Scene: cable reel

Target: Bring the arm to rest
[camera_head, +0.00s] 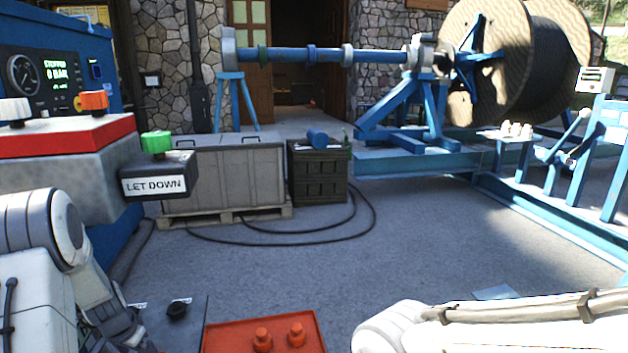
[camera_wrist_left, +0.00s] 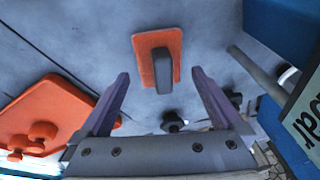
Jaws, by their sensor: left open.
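My left arm (camera_head: 70,250) comes in at the lower left of the head view, bent downward beside the blue machine. Its gripper is not clearly seen there. In the left wrist view my left gripper (camera_wrist_left: 159,76) is open, its two purple-grey fingers wide apart with nothing between them. Beyond the fingertips lies an orange plate with a dark grey block on it (camera_wrist_left: 162,72); it seems apart from the fingers. My right arm (camera_head: 480,325) crosses the lower right of the head view. Its gripper is out of view.
A red tray (camera_head: 225,335) with two red knobbed pieces sits at the bottom centre. The blue machine (camera_head: 50,60) with gauge and "LET DOWN" box (camera_head: 155,185) stands left. A grey crate (camera_head: 235,170), green box (camera_head: 318,172) and cable reel (camera_head: 490,65) stand behind. Middle floor is mostly clear.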

